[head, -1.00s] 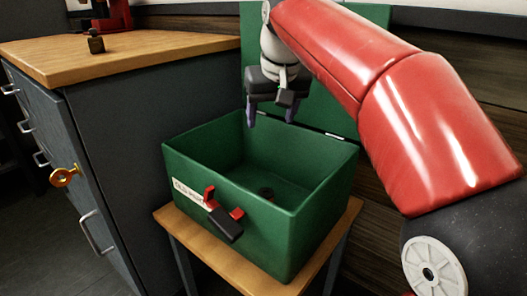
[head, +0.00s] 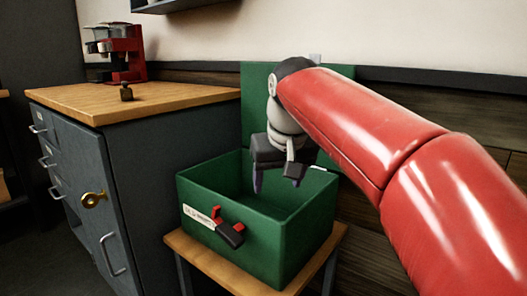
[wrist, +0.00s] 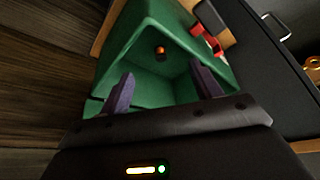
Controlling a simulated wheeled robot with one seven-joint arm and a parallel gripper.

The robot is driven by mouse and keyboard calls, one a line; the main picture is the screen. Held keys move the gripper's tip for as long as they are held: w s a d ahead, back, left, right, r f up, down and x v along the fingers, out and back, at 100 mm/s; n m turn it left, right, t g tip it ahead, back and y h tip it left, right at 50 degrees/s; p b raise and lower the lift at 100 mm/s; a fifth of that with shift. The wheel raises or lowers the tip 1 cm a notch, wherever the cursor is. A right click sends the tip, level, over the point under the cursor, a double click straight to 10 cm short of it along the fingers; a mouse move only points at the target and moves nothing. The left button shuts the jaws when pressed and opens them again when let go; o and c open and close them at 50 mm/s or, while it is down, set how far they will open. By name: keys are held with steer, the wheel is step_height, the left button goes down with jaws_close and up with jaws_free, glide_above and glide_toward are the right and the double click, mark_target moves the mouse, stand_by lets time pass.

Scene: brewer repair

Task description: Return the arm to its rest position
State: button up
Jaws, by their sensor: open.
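My gripper (head: 277,183) hangs from my red arm over the open green box, its fingertips apart and nothing between them. In the wrist view my gripper (wrist: 163,95) shows two purple fingers spread wide, with the green box (wrist: 140,30) beyond them. A small dark part with an orange spot (wrist: 160,50) lies on the box floor in that view. In the head view the green box (head: 255,258) stands with its lid raised behind, and its inner floor is mostly hidden by the front wall.
The box rests on a small wooden stand (head: 205,262). To its left is a grey cabinet (head: 130,190) with a wooden top (head: 180,97). A red coffee brewer (head: 128,55) and a small brown object (head: 126,92) stand on top. A wall is behind.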

steer(key=s+d+f+m+p, duration=0.1)
steer(key=s+d+f+p, duration=0.1)
steer(key=s+d+f, duration=0.2)
steer(key=s+d+f+m+p, duration=0.1)
steer(key=s+d+f, duration=0.3)
steer(key=s, duration=0.6)
steer(key=s+d+f+m+t+h+p, duration=0.1)
steer(key=s+d+f+p, duration=0.3)
steer(key=s, duration=0.3)
steer(key=shift+d, duration=0.25)
